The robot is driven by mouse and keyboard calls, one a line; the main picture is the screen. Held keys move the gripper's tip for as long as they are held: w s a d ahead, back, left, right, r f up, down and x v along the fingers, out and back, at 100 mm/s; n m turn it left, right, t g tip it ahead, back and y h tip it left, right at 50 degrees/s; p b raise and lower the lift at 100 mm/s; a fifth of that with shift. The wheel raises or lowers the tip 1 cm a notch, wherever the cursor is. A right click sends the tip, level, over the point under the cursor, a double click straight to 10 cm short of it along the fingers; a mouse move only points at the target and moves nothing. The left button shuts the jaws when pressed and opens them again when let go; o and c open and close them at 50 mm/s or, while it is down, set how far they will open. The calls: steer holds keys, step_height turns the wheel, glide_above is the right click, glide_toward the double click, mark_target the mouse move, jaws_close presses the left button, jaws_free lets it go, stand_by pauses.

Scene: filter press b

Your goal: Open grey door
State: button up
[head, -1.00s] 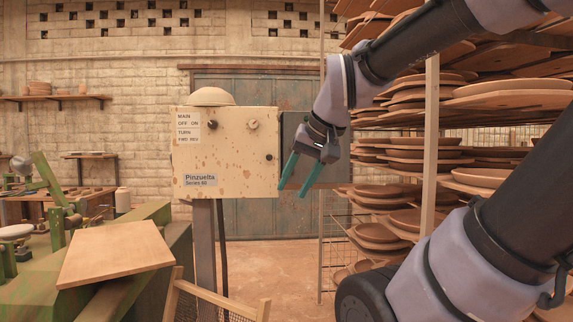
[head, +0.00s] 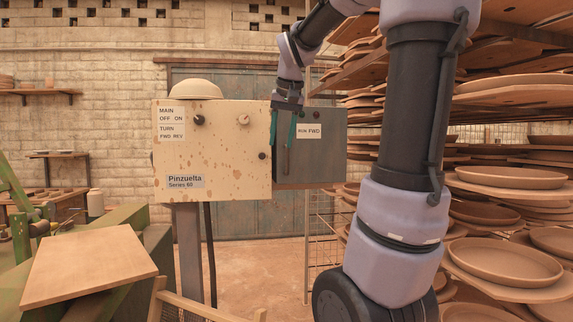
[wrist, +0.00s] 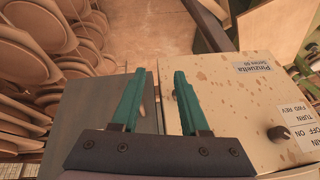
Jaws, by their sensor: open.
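The grey door (head: 325,160) is a flat panel with a "RUN FWD" label, at the right side of the cream Pinzuelta box (head: 220,150). It looks closed, though its edges are partly covered. A slim upright handle (head: 285,160) shows near its left edge. My gripper (head: 282,146) points down in front of the door's left part, its teal fingers apart on either side of the handle in the picture. I cannot tell whether they touch it. In the wrist view, my gripper (wrist: 160,71) is open over the border of the grey door (wrist: 85,110) and the cream box (wrist: 215,110).
Racks of clay plates (head: 510,178) fill the right side close to my arm. A wooden board (head: 90,265) lies on a green machine at the front left. A wooden frame (head: 205,305) stands below the box. Bare floor (head: 260,265) shows behind it.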

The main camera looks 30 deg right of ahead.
steer(key=g+h, duration=0.1)
steer(key=h, duration=0.1)
glide_toward(288, 159)
steer(key=w, duration=0.1)
steer(key=shift+m, duration=0.3)
steer(key=x, duration=1.1)
steer(key=shift+w+d+f, duration=0.15)
steer(key=shift+d+f, duration=0.05)
steer(key=shift+f, duration=0.1)
jaws_close()
stand_by(0.3)
